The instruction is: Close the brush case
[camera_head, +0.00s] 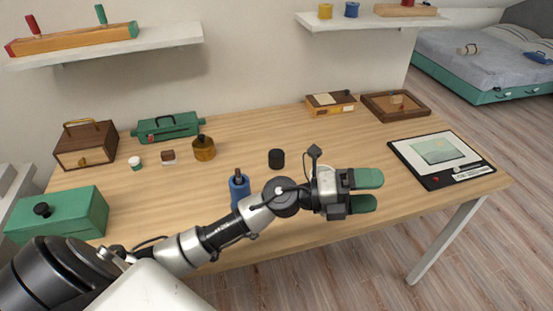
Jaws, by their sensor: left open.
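No case with brushes showing can be made out for certain, so I cannot tell which container is the brush case. A long green case (167,128) with dark end fittings stands at the back left of the desk and looks shut. A larger green box (75,212) with a black knob sits at the left front. A flat brown box (331,104) with a pale label lies at the back. My left gripper (366,192) is open and empty, with green fingertips pointing right, over the desk's front right part, apart from all of these. My right gripper is not in view.
A wooden box with a handle (86,145), a brown jar (203,148), a black cup (276,159) and a blue bottle (239,187) stand on the desk (330,147). A shallow tray (371,107) and a framed picture (407,149) lie right. The desk's middle is mostly clear.

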